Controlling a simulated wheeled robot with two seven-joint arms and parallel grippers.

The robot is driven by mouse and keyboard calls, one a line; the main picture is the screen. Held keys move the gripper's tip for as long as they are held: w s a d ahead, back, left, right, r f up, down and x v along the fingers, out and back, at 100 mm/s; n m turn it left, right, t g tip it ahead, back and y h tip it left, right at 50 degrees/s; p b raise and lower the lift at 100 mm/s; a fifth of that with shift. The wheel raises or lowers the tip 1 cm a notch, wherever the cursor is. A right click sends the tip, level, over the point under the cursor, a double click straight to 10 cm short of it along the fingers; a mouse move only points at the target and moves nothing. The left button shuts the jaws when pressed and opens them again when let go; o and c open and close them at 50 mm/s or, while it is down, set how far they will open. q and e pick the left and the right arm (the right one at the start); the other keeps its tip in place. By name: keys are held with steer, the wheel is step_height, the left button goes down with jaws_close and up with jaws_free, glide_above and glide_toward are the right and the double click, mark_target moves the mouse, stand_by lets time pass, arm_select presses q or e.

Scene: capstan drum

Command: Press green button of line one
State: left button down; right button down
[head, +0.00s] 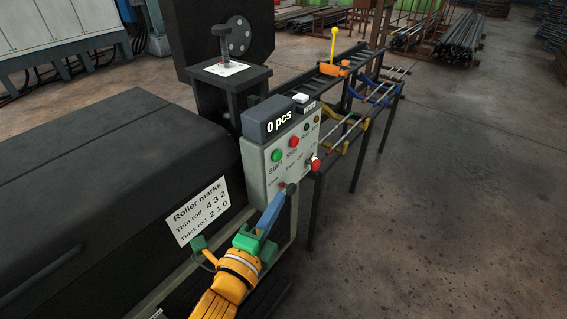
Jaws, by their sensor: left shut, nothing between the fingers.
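A pale grey control panel (262,176) stands in the middle of the head view. A green button (277,155) labelled Start sits on its upper left face, with a red button (294,142) labelled Stop to its right. My left gripper (287,189) comes up from the bottom on a yellow arm. Its blue fingers are shut and empty. Its tip is in front of the panel's lower part, below the green button in the picture. I cannot tell whether the tip touches the panel. My right gripper is not in view.
A dark display reading "0 pcs" (268,123) tops the panel. A red knob (315,164) sticks out at the panel's lower right. A big black machine housing (110,190) fills the left. A rod rack (362,85) extends behind. The floor at right is clear.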

mark_target(277, 156)
arm_select(q)
steer(key=w, duration=1.1)
steer(key=shift+d+r+b, duration=0.15)
steer(key=shift+r+b, duration=0.1)
steer(key=shift+b, duration=0.1)
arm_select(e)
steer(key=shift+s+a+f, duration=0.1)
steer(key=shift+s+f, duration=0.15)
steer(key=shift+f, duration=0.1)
